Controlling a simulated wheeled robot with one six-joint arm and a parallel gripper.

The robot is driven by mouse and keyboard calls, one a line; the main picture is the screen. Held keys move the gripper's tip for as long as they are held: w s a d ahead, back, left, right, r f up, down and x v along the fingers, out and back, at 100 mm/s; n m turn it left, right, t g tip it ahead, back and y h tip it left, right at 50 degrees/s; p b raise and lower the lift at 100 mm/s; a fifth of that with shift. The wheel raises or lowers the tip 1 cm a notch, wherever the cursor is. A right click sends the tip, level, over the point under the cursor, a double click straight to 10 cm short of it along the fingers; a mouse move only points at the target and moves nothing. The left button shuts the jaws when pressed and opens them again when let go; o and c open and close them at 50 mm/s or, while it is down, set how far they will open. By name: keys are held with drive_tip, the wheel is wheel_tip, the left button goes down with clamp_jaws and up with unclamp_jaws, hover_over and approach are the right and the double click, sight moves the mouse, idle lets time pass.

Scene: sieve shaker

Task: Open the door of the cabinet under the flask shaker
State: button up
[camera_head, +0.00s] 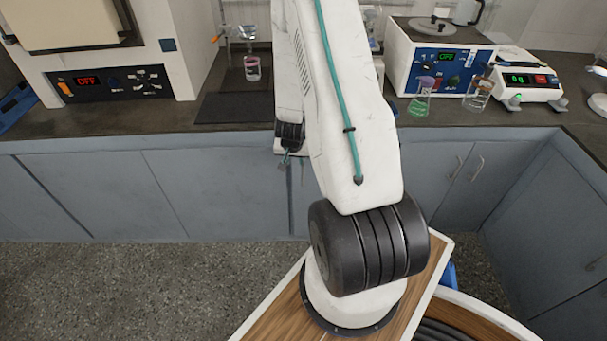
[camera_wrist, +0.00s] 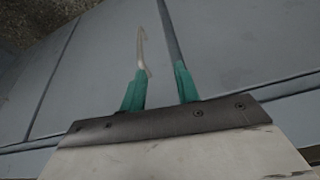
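Grey-blue cabinet doors run under the dark worktop; one door (camera_head: 235,190) lies left of my arm in the head view. In the wrist view a door front (camera_wrist: 100,70) fills much of the picture, with a dark seam beside it. A thin pale bar handle (camera_wrist: 141,45) stands on it, its near end close to the left fingertip. Whether they touch I cannot tell. My gripper (camera_wrist: 160,68) is open, its two teal fingers apart and pointed at the door front. In the head view my arm mostly hides the gripper. I cannot make out the flask shaker for certain.
A furnace-like unit (camera_head: 110,80) stands at left on the worktop. A blue-fronted device (camera_head: 437,70), flasks (camera_head: 421,98) and a balance (camera_head: 525,80) stand at right. Other door handles (camera_head: 477,168) show right of my arm. The speckled floor (camera_head: 130,285) at left is clear.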

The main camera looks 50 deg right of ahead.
sight(303, 171)
drive_tip(key=shift+m, duration=0.4)
drive_tip(key=f, duration=0.1)
drive_tip(key=s+d+f, duration=0.2)
drive_tip(key=f, duration=0.1)
drive_tip(key=shift+s, duration=0.1)
drive_tip(key=shift+h, duration=0.3)
drive_tip(key=x, duration=0.7)
drive_tip(key=shift+d+f, duration=0.1)
drive_tip(key=shift+f, duration=0.1)
drive_tip(key=shift+c, duration=0.3)
clamp_jaws()
